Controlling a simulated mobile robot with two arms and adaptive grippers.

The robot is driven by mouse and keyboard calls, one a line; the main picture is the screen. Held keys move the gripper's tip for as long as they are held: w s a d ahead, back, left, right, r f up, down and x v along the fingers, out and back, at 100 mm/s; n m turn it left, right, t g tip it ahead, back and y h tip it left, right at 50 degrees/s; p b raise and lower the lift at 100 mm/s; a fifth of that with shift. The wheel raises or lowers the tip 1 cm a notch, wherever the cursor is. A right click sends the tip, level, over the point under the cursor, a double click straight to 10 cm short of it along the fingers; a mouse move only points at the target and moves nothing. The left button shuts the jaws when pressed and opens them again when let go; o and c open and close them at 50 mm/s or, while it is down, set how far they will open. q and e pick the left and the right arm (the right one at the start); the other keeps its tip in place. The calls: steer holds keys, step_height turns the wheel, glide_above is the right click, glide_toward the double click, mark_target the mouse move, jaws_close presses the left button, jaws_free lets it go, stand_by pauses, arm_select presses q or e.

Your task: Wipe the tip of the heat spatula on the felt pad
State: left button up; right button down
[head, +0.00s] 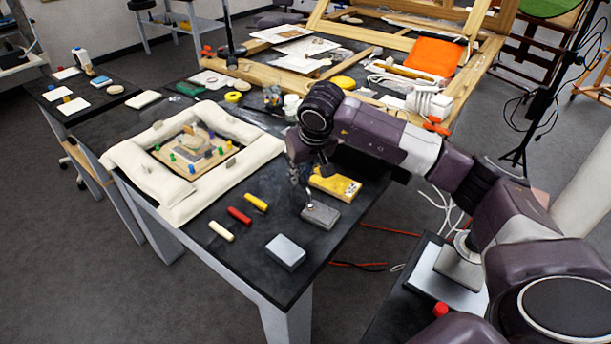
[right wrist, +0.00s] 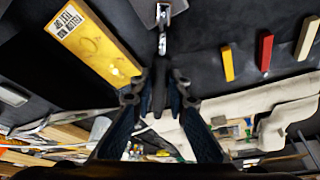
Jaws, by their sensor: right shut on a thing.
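My right gripper (head: 300,172) is above the near part of the black table. It is shut on the heat spatula, whose dark handle (right wrist: 159,92) is between the fingers in the right wrist view. The spatula's metal end (right wrist: 162,42) points away from the fingers. In the head view the spatula (head: 308,196) points down at the grey felt pad (head: 320,215). Its tip is at the pad's far edge; I cannot tell whether they touch. My left gripper is not in view.
A yellow block (head: 335,184) lies just beyond the pad. White, red and yellow sticks (head: 239,215) lie to the left, and a grey box (head: 285,252) nearer. A padded white frame (head: 165,195) surrounds a fragment (head: 197,146) with coloured pegs. Bare table separates these.

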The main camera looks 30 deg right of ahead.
steer(key=shift+s+d, duration=0.1)
steer(key=shift+s+d, duration=0.35)
steer(key=shift+s, duration=0.5)
steer(key=shift+s+d+b, duration=0.25)
steer(key=shift+s, duration=0.2)
steer(key=shift+s+d+b, duration=0.2)
steer(key=shift+s, duration=0.25)
steer(key=shift+w+a, duration=0.1)
steer(key=shift+w, duration=0.1)
steer(key=shift+w+a, duration=0.35)
steer(key=shift+w, duration=0.4)
steer(key=shift+w, duration=0.1)
steer(key=shift+w+a, duration=0.45)
steer(key=shift+w, duration=0.35)
